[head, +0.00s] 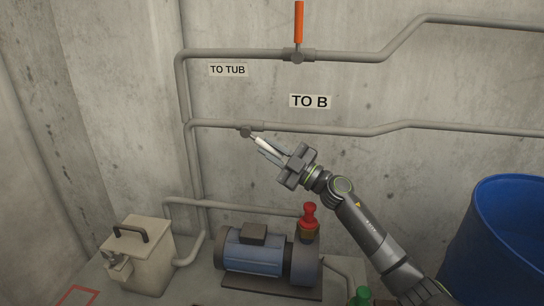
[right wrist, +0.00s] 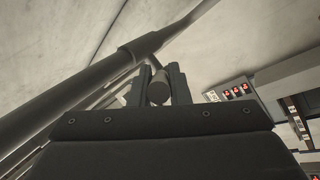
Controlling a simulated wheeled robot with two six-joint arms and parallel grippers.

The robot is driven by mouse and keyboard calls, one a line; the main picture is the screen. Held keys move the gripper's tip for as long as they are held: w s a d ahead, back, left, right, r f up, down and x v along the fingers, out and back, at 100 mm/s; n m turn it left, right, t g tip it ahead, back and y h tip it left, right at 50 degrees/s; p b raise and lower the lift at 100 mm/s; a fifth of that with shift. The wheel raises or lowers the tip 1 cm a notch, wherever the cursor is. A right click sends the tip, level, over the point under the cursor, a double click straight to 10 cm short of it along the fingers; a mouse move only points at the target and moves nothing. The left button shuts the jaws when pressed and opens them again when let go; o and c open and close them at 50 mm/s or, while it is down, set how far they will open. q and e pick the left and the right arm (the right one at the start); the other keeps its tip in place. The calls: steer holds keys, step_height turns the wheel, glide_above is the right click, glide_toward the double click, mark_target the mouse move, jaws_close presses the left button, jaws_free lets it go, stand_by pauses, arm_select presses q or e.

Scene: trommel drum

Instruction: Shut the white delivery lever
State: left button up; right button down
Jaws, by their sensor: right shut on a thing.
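The white lever (head: 262,142) sits on a valve (head: 246,131) on the lower wall pipe. It slants down and to the right from the valve, neither in line with the pipe nor straight across it. My right gripper (head: 270,149) comes from the lower right and is shut on the lever; its fingers hide the lever's outer part. In the right wrist view the two fingers (right wrist: 160,86) stand either side of a rounded dark piece, close to the pipe (right wrist: 75,110). My left gripper is not in view.
An orange lever (head: 299,22) stands upright on the upper pipe's valve (head: 297,56). Signs read "TO TUB" (head: 227,70) and "TO B" (head: 310,101). Below are a blue pump motor (head: 252,258), a red-capped fitting (head: 309,218), a beige box (head: 140,258) and a blue drum (head: 490,240).

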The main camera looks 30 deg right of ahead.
steer(key=shift+f, duration=0.1)
stand_by(0.3)
steer(key=c, duration=1.4)
jaws_free()
steer(key=shift+o, duration=0.2)
